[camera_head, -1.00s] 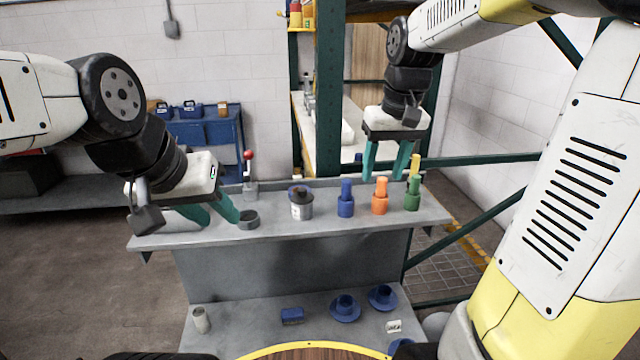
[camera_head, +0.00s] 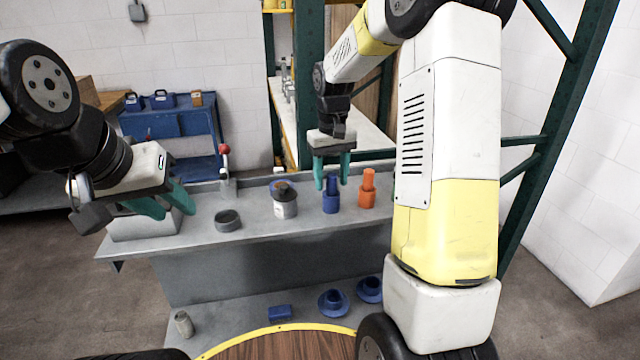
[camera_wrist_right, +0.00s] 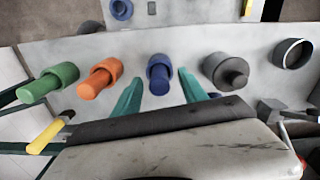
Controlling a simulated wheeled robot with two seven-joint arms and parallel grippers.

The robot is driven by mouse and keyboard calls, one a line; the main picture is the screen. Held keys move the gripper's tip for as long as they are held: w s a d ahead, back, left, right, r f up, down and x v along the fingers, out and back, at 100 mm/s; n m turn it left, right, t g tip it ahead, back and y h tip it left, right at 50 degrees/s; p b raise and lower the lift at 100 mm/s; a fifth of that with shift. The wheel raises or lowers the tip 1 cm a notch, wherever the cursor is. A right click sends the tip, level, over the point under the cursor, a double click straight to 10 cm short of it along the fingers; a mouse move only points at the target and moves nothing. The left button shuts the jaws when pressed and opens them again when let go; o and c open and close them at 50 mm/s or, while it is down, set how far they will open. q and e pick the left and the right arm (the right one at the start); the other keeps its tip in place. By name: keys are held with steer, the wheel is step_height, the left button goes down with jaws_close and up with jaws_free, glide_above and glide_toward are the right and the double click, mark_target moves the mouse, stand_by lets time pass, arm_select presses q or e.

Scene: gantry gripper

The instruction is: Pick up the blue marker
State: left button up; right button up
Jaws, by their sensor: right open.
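The blue marker (camera_head: 331,197) stands upright on the grey upper shelf in the head view, between a dark grey canister and an orange marker. It also shows in the right wrist view (camera_wrist_right: 159,76), between and just beyond the fingertips. My right gripper (camera_head: 332,184) is open, pointing down, with its teal fingers at the blue marker's upper part. Whether the fingers touch it I cannot tell. My left gripper (camera_head: 178,208) is over the left end of the shelf, its teal fingers apart and nothing visible between them.
The orange marker (camera_head: 367,190) stands close on the right of the blue one, and the canister (camera_head: 285,201) on its left. A grey ring-shaped dish (camera_head: 228,220) lies further left. A green marker (camera_wrist_right: 52,82) shows in the right wrist view. Blue cups stand on the lower shelf.

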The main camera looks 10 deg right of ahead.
steer(key=shift+f, duration=0.6)
jaws_close()
